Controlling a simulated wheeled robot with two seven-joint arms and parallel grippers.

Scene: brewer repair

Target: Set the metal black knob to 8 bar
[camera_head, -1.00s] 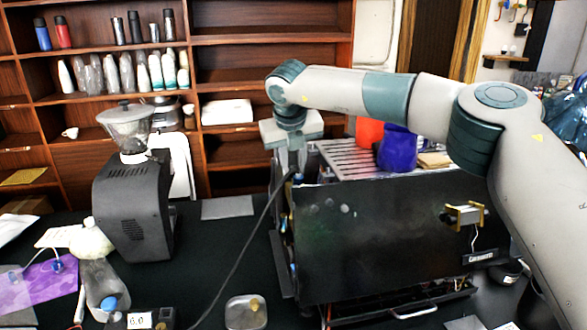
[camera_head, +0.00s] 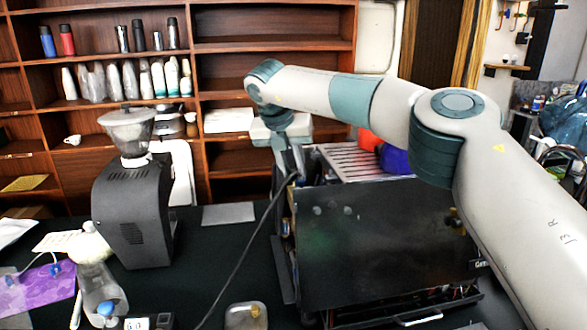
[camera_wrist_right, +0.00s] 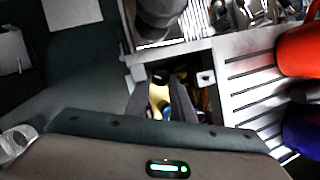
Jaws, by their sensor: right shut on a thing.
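The open-topped black coffee machine (camera_head: 385,245) stands on the dark table. My right gripper (camera_head: 293,170) reaches down at its left rear corner. In the right wrist view, the fingers (camera_wrist_right: 161,88) straddle a small dark piece with a brass-coloured part (camera_wrist_right: 158,97) just below it. The gripper is shut on the dark piece, which fits the metal black knob. The fingers mostly hide it, and I see no scale or pointer on it. My left gripper is not in view.
A slatted tray (camera_head: 350,160), a red container (camera_head: 369,140) and a blue container (camera_head: 394,160) are on the machine's top. A black cable (camera_head: 245,245) runs beside it. A grinder (camera_head: 133,205) stands left. A small display (camera_head: 137,323) at the bottom edge seems to read 6.0.

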